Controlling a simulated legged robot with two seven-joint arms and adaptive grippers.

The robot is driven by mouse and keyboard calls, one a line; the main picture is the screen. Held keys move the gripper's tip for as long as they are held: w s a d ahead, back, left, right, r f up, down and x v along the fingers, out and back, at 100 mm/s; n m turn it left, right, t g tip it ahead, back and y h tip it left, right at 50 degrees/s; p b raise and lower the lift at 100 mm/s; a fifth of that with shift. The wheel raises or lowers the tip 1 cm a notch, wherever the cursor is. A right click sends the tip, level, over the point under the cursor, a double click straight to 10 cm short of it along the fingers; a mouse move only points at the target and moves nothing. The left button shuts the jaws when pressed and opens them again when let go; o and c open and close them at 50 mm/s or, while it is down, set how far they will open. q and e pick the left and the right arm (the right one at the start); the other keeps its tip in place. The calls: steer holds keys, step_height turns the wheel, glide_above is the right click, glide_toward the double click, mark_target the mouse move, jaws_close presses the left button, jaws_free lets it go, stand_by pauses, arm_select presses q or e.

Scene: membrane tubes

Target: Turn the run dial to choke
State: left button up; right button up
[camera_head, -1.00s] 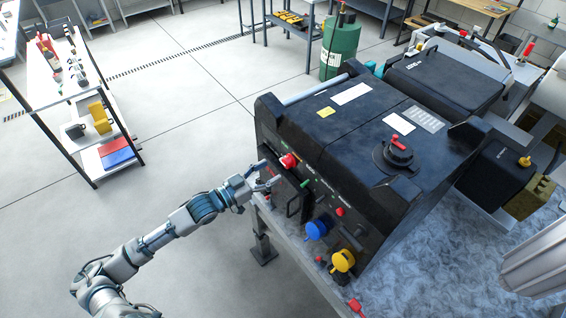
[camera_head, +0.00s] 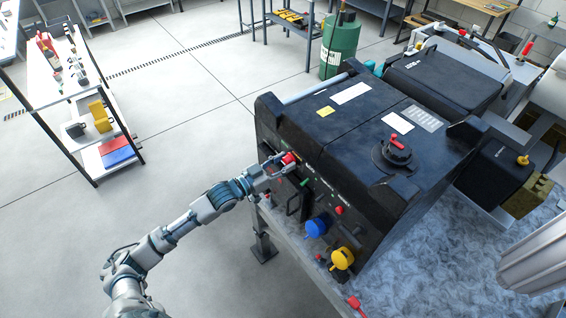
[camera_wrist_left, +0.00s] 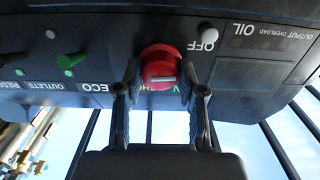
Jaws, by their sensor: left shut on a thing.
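The run dial (camera_head: 289,158) is a red round knob on the front panel of a black generator (camera_head: 330,125). My left gripper (camera_head: 280,163) reaches it from the left and is shut on it. In the left wrist view the red dial (camera_wrist_left: 160,66) sits between the two dark fingers (camera_wrist_left: 162,72), one on each side. A pale line on the dial lies roughly level in that view. Upside-down labels OFF, OIL and ECO show around it. A label just below the dial is mostly hidden. My right gripper is not in view.
The generator stands on a bench (camera_head: 420,270). Near the dial are a green switch (camera_wrist_left: 72,60), a blue cap (camera_head: 316,227), a yellow cap (camera_head: 342,259) and a black handle (camera_head: 294,203). A white shelf cart (camera_head: 75,95) stands at left; the floor between is clear.

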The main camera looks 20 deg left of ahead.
arm_select(q)
steer(key=shift+a+r, duration=0.1)
steer(key=m+p, duration=0.1)
steer(key=m, duration=0.4)
steer(key=shift+m+p, duration=0.3)
steer(key=shift+m, duration=0.1)
steer(key=m+p, duration=0.2)
steer(key=m, duration=0.7)
steer(key=m+p, duration=0.1)
steer(key=m, duration=0.2)
steer(key=shift+f+m, duration=0.2)
steer(key=shift+m, duration=0.1)
steer(key=m, duration=0.4)
steer(key=shift+s+d+f+p, duration=0.1)
steer(key=shift+d+f+p, duration=0.1)
steer(key=shift+p, duration=0.2)
steer(key=shift+m, duration=0.7)
steer(key=shift+f, duration=0.15)
steer(key=o, duration=1.1)
